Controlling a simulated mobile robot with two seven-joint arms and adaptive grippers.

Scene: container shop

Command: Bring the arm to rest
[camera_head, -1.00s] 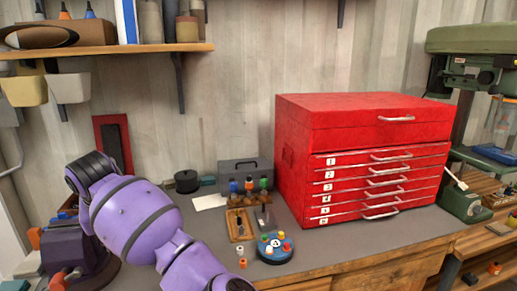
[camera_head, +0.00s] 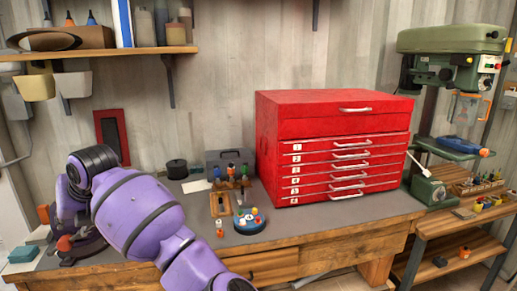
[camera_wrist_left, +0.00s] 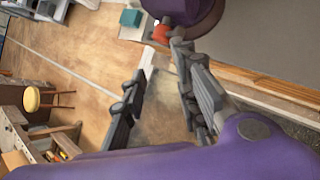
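My left arm comes in from the left of the head view, and its purple links slope down to the bottom edge over the front of the bench. The left gripper is not clear in the head view. In the left wrist view, the left gripper (camera_wrist_left: 160,62) has its two dark fingers spread, with nothing between them and wooden floor beyond. My right gripper is in neither view.
A drill press (camera_head: 452,45) stands right. A yellow stool (camera_wrist_left: 31,99) stands on the floor.

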